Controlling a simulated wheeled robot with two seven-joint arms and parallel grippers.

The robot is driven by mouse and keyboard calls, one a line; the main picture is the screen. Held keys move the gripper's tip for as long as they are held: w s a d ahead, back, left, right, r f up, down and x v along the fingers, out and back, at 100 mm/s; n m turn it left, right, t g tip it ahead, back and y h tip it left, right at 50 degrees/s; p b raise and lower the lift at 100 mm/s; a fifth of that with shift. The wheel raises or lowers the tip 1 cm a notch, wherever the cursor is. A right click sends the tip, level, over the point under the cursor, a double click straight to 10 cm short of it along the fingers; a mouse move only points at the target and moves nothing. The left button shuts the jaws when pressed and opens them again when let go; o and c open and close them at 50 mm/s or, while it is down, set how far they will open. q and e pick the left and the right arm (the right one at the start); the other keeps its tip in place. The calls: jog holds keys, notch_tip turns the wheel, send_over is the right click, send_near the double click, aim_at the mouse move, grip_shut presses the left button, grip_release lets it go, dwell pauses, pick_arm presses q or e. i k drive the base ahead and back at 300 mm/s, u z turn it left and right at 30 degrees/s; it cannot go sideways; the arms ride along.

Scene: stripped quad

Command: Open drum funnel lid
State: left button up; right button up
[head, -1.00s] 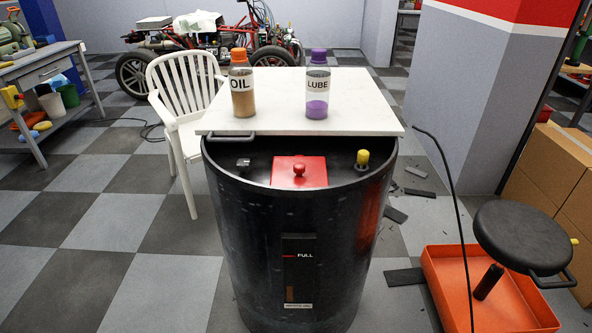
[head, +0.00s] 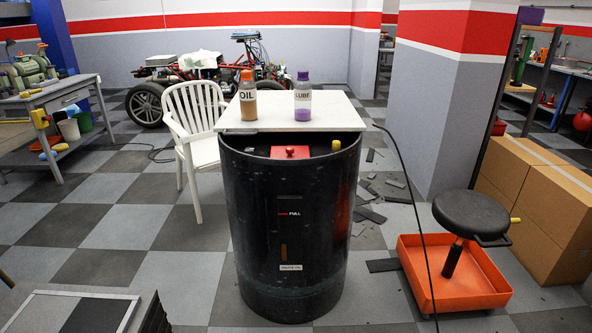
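A black drum (head: 255,215) stands upright on the checkered floor in the middle of the head view. A red funnel lid with a red knob (head: 290,152) shows in the drum's top, near the front rim. A white board (head: 335,112) covers the back part of the drum top. An OIL bottle with an orange cap (head: 247,95) and a LUBE bottle with a purple cap (head: 302,98) stand upright on the board. A yellow knob (head: 336,145) sits right of the lid. Neither gripper is in view.
A white chair (head: 190,115) stands behind left of the drum. A black stool (head: 470,212) and an orange tray (head: 455,285) are at right, beside cardboard boxes (head: 540,200). A black cable (head: 412,190) runs down between drum and stool. Dark debris lies behind right.

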aim_at(289, 152)
jog(key=z, duration=0.65)
jog(key=i, duration=1.4)
jog(key=u, duration=0.6)
